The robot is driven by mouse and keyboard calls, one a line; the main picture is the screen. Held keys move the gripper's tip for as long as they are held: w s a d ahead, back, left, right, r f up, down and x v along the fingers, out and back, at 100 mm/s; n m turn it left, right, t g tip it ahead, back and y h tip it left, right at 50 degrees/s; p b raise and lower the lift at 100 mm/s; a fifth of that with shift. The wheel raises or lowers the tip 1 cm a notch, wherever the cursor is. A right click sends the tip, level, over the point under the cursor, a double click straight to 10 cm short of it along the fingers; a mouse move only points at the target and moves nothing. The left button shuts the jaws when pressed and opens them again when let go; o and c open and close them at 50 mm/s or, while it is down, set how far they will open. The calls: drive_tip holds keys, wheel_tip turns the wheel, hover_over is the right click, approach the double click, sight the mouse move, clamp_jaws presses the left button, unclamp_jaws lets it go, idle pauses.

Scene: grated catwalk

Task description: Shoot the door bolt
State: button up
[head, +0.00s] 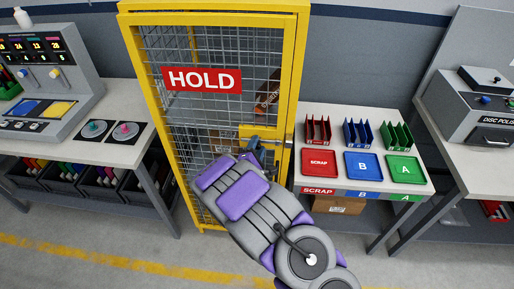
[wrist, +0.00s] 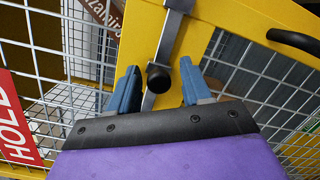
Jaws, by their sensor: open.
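The yellow mesh door (head: 215,120) stands in the middle of the head view with a red HOLD sign on it. In the wrist view the door bolt (wrist: 169,38) is a grey metal bar on a yellow plate (wrist: 205,28), with a round black knob (wrist: 158,78). My gripper (wrist: 158,80) has blue fingers and is open, with one finger on each side of the knob. The knob sits between the fingers with a gap visible on both sides; depth contact is unclear. In the head view my gripper (head: 256,150) is at the door's right side, and my arm hides the lower door.
A bench with red, blue and green trays (head: 362,166) stands close to the door's right. A control console (head: 45,75) sits on the left bench. A black handle (wrist: 291,42) is at the upper right in the wrist view. The floor in front shows a yellow line.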

sight(271, 143)
drive_tip(key=c, duration=0.9)
drive_tip(key=shift+o, duration=0.2)
drive_tip(key=d+p, duration=0.1)
drive_tip(key=d, duration=0.3)
drive_tip(key=shift+s+d, duration=0.1)
drive_tip(key=shift+d, duration=0.05)
drive_tip(key=shift+f, duration=0.1)
drive_tip(key=o, duration=0.6)
drive_tip(key=shift+o, duration=1.3)
drive_tip(key=shift+d, duration=0.1)
